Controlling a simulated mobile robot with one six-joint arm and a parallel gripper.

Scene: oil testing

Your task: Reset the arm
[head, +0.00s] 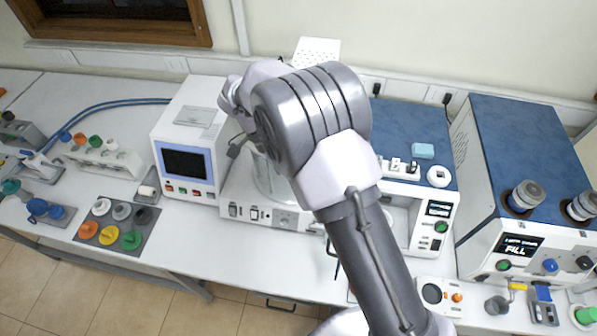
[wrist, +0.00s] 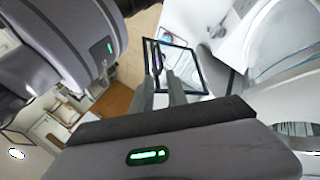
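My arm (head: 335,160) rises from the bottom of the head view, bends over the middle of the bench and folds back on itself. Its wrist end points to the left, above the equipment. In the head view my gripper is mostly hidden by the arm; a small dark part shows beside the white box with a screen. In the wrist view my gripper (wrist: 159,76) shows two grey fingers standing apart, with no held object clear between them. A dark-edged clear square (wrist: 185,68) lies beyond the fingertips; I cannot tell what it is.
The white box with a dark screen (head: 187,162) stands left of the arm. A blue-topped machine (head: 415,125) and a larger blue-topped one (head: 525,140) stand to the right. A grey tray with coloured caps (head: 117,226) lies at left. Bare bench shows at front left.

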